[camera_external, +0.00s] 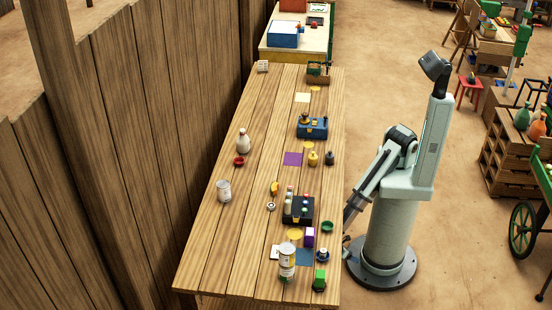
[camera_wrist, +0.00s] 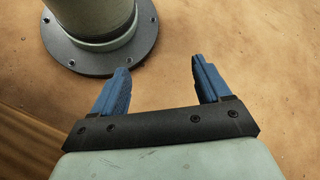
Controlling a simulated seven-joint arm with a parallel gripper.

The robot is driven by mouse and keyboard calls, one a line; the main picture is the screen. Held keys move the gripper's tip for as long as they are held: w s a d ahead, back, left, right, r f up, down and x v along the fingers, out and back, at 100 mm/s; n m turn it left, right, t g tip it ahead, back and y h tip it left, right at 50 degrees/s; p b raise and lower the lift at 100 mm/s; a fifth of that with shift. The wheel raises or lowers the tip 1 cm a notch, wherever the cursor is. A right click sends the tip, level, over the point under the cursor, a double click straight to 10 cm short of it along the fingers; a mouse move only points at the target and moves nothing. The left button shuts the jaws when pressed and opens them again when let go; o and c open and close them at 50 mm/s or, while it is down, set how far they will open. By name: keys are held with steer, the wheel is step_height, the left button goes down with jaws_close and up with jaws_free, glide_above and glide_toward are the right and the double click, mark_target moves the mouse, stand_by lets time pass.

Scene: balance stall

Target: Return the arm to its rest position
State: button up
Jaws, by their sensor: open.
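My gripper (camera_wrist: 160,66) shows in the wrist view with its two blue fingers spread wide and nothing between them. Below it is bare sandy ground, with my round base flange at the upper left. In the external view my arm stands at the right side of the long wooden table (camera_external: 255,200). Its forearm folds down steeply toward the table's right edge, close beside my base. The gripper end is small and partly hidden there, so its fingers cannot be made out in that view.
A wooden fence (camera_external: 150,100) runs along the left. Crates (camera_external: 510,155) stand at right; sand between is clear.

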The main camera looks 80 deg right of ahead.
steer(key=d+r+m+t+y, duration=0.2)
steer(key=d+m, duration=0.5)
steer(key=d, duration=2.3)
steer(key=shift+w+m+t+y, duration=0.3)
steer(key=shift+w+t, duration=0.05)
steer(key=shift+t, duration=0.05)
steer(key=shift+r, duration=0.1)
